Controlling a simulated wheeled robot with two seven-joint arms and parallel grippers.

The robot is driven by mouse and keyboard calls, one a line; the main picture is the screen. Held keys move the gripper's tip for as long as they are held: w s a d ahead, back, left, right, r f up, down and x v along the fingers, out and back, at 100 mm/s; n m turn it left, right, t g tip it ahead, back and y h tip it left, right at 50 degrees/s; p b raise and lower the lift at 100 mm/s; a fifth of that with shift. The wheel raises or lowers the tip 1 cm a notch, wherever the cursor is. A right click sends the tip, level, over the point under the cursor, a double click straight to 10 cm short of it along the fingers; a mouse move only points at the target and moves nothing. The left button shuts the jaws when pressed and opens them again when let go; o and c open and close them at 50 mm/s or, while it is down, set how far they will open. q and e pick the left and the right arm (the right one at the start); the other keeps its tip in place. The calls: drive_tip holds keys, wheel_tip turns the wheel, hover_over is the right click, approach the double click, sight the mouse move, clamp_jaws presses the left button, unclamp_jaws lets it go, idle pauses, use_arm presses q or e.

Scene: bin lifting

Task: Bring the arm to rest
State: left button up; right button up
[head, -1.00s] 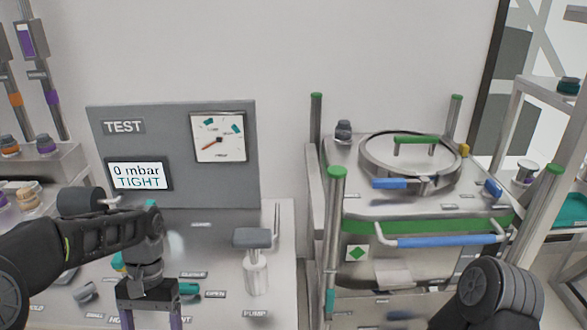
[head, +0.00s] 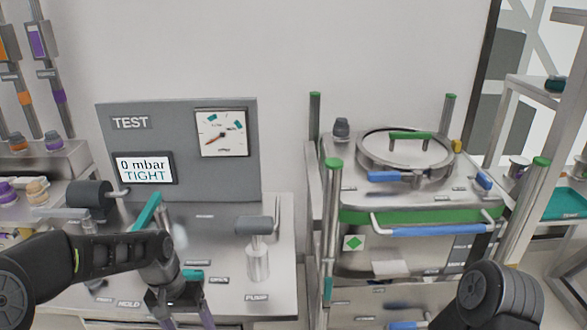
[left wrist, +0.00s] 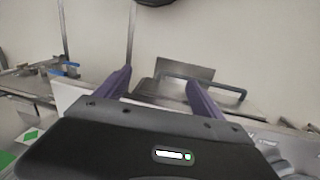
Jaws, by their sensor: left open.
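My left arm (head: 110,253) comes in from the left over the test bench (head: 225,285). Its gripper (head: 186,318) points down near the bench's front edge, with the purple fingers apart and cut off by the lower picture edge. In the left wrist view the two purple fingers (left wrist: 161,85) stand apart with nothing held between them. A grey plate and a dark bar handle (left wrist: 215,85) show beyond them; contact is not visible. Of my right arm only a dark link (head: 500,297) shows at the lower right; its gripper is out of view.
The test panel (head: 240,178) has a dial and a screen (head: 145,169) reading "0 mbar TIGHT". A teal lever (head: 147,212) and the grey-topped pump handle (head: 254,225) stand near my left arm. A lidded bin (head: 405,155) sits in a posted frame at right.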

use_arm(q)
drive_tip(key=s+d+f+t+h, duration=0.2)
drive_tip(key=d+f+t, duration=0.1)
drive_tip(key=d+f, duration=0.9)
drive_tip(key=s+d+f+n+g, duration=0.1)
drive_tip(key=s+d+f, duration=0.1)
drive_tip(key=s+f, duration=0.4)
drive_tip(key=s+d+f+n+g, duration=0.1)
drive_tip(key=s+f, duration=0.5)
drive_tip(key=s, duration=0.7)
drive_tip(key=shift+s+d+h, duration=0.25)
drive_tip(key=shift+d+h, duration=0.05)
drive_tip(key=shift+d, duration=0.2)
drive_tip(key=shift+c, duration=0.4)
